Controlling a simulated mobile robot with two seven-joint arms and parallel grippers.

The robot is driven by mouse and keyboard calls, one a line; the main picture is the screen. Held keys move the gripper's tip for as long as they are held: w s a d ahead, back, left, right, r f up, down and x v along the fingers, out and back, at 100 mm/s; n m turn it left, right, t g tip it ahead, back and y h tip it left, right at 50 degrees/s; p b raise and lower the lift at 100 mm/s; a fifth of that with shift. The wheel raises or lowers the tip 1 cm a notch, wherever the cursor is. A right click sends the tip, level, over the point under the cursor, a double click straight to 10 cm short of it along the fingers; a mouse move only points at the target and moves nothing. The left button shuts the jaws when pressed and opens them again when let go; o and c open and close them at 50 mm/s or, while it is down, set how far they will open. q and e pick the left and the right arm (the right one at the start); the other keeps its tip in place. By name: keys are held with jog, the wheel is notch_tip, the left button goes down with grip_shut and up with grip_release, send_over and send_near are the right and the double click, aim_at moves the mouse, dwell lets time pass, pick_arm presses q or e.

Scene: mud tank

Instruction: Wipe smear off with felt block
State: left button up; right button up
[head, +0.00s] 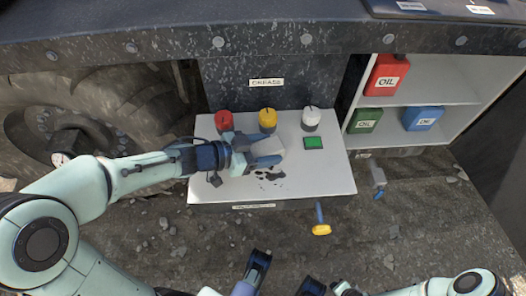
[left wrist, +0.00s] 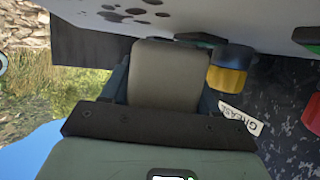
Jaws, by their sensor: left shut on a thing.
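My left gripper (head: 250,152) is shut on a grey felt block (head: 267,151) above the pale bench top (head: 330,183). In the left wrist view the block (left wrist: 165,75) fills the space between the dark fingers. A dark, blotchy smear (head: 268,179) lies on the bench top just in front of the block; part of it shows at the top of the left wrist view (left wrist: 135,12). I cannot tell whether the block touches the surface. Dark parts at the bottom of the head view seem to belong to my right arm, but its jaw state is unclear.
Red (head: 224,121), yellow (head: 268,120) and white (head: 311,119) pots stand along the back of the bench, with a green block (head: 314,142) at right. A shelf (head: 440,95) holds oil cans. A yellow-headed tool (head: 321,229) is below the front edge.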

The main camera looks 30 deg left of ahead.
pick_arm(q)
jog(key=shift+w+d+f, duration=0.1)
jog(key=shift+d+f, duration=0.25)
jog(key=shift+d, duration=0.5)
jog(key=shift+s+d, duration=0.35)
jog(key=shift+s+d+r+p, duration=0.1)
jog(key=shift+s+d+p, duration=0.2)
jog(key=shift+s, duration=0.35)
jog(key=shift+s+d+r+p, duration=0.1)
jog(key=shift+s+d, duration=0.35)
jog(key=shift+s, duration=0.2)
jog(key=shift+s+d+p, duration=0.2)
jog(key=shift+s+d, duration=0.15)
jog(key=shift+s, duration=0.3)
jog(key=shift+s+d+b, duration=0.3)
jog(key=shift+s+b, duration=0.2)
jog(key=shift+b, duration=0.5)
jog(key=shift+s+d+r+b, duration=0.1)
jog(key=shift+s+d+b, duration=0.1)
jog(key=shift+s+b, duration=0.25)
jog(key=shift+w, duration=0.1)
jog(key=shift+r, duration=0.1)
